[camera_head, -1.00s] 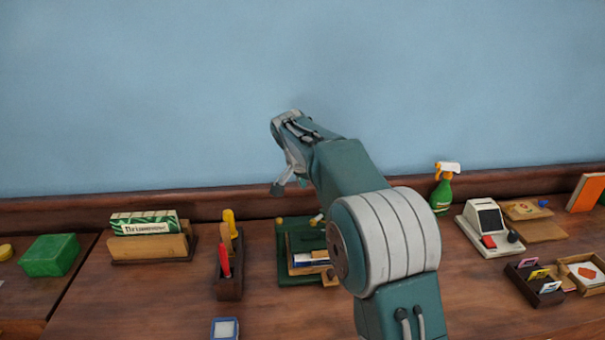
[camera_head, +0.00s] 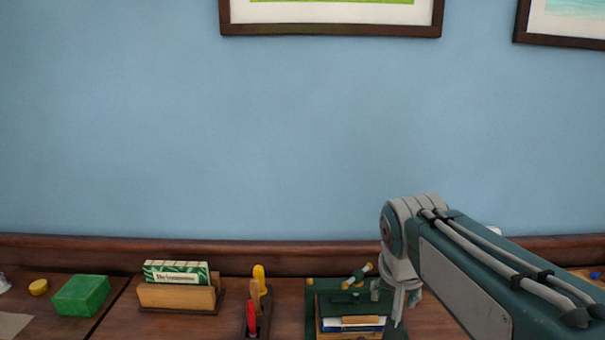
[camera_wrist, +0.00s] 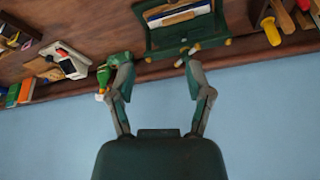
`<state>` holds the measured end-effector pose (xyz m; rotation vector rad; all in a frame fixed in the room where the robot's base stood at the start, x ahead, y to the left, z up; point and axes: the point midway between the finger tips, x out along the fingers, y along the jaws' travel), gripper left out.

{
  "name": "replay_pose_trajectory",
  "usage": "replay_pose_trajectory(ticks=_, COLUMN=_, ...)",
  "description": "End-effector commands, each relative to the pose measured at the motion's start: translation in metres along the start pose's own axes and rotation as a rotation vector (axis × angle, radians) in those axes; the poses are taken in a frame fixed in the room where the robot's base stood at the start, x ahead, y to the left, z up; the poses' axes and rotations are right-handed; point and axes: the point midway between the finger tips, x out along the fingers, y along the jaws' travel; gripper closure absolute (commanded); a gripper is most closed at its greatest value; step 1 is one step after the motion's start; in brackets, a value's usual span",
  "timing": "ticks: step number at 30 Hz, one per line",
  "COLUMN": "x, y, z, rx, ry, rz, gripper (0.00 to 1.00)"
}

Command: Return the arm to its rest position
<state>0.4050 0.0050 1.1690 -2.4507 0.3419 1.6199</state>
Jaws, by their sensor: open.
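My gripper (camera_head: 396,298) hangs at the lower right of the head view, at the end of my folded arm, in front of the wall and by the green desk tray (camera_head: 312,318). In the wrist view my gripper (camera_wrist: 154,60) has its two fingers spread wide apart, with nothing held between them. That view is upside down, and the tray (camera_wrist: 160,40) shows beyond the fingertips. My arm links hide the right part of the desk in the head view.
A card box (camera_head: 178,295), a green box (camera_head: 81,296) and a tool holder (camera_head: 250,325) stand on the wooden desk. A spray bottle (camera_wrist: 103,78) appears beside the left finger in the wrist view. The blue wall above is clear below the framed pictures (camera_head: 332,31).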

Motion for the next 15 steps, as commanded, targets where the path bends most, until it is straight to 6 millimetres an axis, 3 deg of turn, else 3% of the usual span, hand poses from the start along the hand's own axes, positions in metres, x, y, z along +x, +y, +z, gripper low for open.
replay_pose_trajectory(ticks=6, x=-0.011, y=0.022, z=0.057, rx=-0.096, ry=0.028, rz=-0.041, gripper=0.34)
replay_pose_trajectory(ticks=15, x=-0.006, y=0.045, z=0.133, rx=-0.227, ry=0.071, rz=-0.088, gripper=0.34)
